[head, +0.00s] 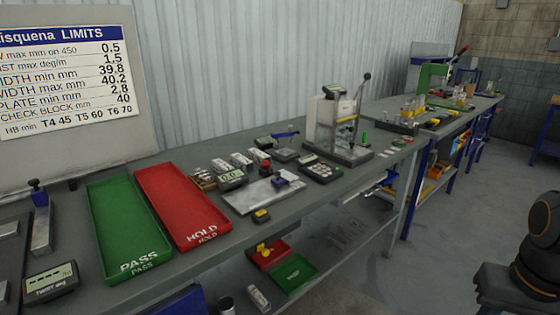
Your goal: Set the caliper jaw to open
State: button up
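I cannot tell for sure which device is the caliper. One candidate is a small grey device with a blue lever-like part (285,135) at the back of the table, beside a small dark display (264,143). My gripper is not in view.
A green PASS tray (128,262) and a red HOLD tray (182,205) lie left on the grey table. A press-like tester with a lever (335,115) stands right of the devices. A twist display (50,281) is front left. Open floor (440,240) lies right.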

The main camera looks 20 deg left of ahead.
aim_at(279, 180)
jog(key=u, duration=0.4)
jog(key=i, duration=0.65)
jog(key=u, duration=0.55)
